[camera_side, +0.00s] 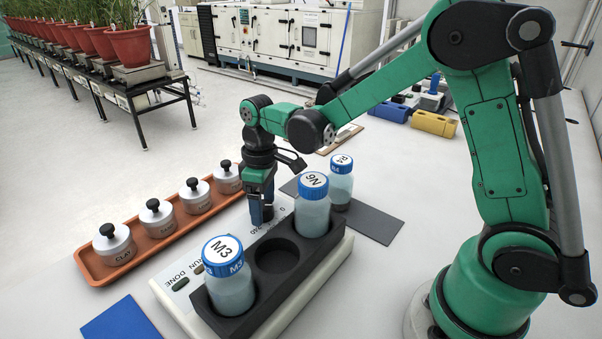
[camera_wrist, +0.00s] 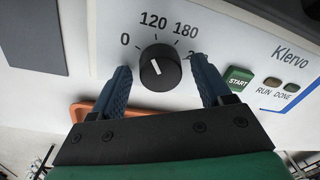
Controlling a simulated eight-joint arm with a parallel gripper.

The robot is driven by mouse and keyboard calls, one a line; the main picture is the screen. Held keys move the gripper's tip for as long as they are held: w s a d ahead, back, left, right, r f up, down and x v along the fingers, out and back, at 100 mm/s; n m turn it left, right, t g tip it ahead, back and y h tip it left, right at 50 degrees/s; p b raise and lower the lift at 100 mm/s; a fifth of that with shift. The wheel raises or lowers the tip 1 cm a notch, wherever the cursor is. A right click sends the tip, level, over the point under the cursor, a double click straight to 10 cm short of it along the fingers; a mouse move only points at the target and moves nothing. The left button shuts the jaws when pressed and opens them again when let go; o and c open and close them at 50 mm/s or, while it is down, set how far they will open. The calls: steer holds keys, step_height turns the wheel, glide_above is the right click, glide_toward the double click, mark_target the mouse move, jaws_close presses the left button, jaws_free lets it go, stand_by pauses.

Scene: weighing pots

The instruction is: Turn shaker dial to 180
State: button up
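The shaker (camera_side: 335,262) is a white box with a black rack on top and a control panel on its side. In the wrist view its black dial (camera_wrist: 160,67) has a short white pointer mark and sits under the printed 0, 120 and 180. A further number is partly hidden by the right finger. The pointer's exact setting is hard to read. My gripper (camera_side: 262,212) is lowered at the panel. In the wrist view its blue fingers (camera_wrist: 162,78) stand apart on either side of the dial, with gaps visible. The dial is hidden in the side view.
The rack holds bottle M3 (camera_side: 230,283) and another blue-capped bottle (camera_side: 313,212), with an empty socket between. A third bottle (camera_side: 341,180) stands on a dark mat (camera_side: 378,225). An orange tray (camera_side: 92,270) of weights lies left. The green START button (camera_wrist: 238,79) is right of the dial.

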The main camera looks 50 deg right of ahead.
mark_target(264, 203)
steer(key=shift+r, duration=0.1)
steer(key=shift+d+r, duration=0.2)
steer(key=shift+r, duration=2.55)
steer(key=n, duration=0.2)
steer(key=a+n+h, duration=0.1)
steer(key=n, duration=0.1)
steer(key=shift+s+f+t, duration=0.15)
steer(key=shift+t, duration=0.15)
steer(key=shift+n, duration=0.3)
steer(key=shift+d+f, duration=0.1)
steer(key=shift+f, duration=2.65)
